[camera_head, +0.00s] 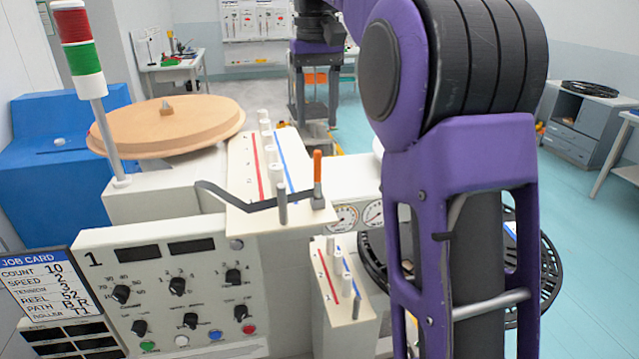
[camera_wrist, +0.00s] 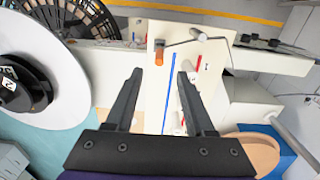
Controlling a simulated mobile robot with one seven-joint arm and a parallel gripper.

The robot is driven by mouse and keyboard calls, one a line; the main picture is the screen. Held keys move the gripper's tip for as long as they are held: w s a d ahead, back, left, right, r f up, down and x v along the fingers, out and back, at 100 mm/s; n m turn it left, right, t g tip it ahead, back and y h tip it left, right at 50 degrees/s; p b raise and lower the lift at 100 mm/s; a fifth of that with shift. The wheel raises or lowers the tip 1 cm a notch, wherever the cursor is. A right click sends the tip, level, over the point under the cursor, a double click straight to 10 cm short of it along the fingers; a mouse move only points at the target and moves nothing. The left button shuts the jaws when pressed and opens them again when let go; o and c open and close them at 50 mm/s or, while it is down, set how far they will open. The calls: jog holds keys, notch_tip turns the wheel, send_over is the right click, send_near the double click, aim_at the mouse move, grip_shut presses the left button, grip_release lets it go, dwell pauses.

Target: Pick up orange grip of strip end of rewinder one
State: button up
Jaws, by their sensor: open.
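The orange grip (camera_head: 317,165) stands upright at the right end of the cream roller plate (camera_head: 240,165) on the machine marked 1. A dark strip (camera_head: 250,207) runs left from its foot, past a grey pin. In the wrist view the orange grip (camera_wrist: 159,56) shows beyond my fingertips, roughly in line with the gap between them. My gripper (camera_wrist: 160,73) is open and empty, with its two dark fingers apart. I cannot tell how far the fingertips are from the grip. In the head view my fingers do not show.
Several white rollers (camera_head: 264,130) and a grey pin (camera_head: 282,203) stand on the plate near the grip. A wooden disc (camera_head: 165,128) lies behind on the left. A lower roller plate (camera_head: 338,285) and a black reel (camera_head: 375,262) are below. A signal lamp (camera_head: 80,50) rises at left.

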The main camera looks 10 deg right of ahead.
aim_at(317, 183)
notch_tip(317, 183, down, 15)
jog(key=shift+w+r+b, duration=0.1)
jog(key=shift+r+b, duration=0.1)
jog(key=shift+b, duration=0.55)
grip_shut()
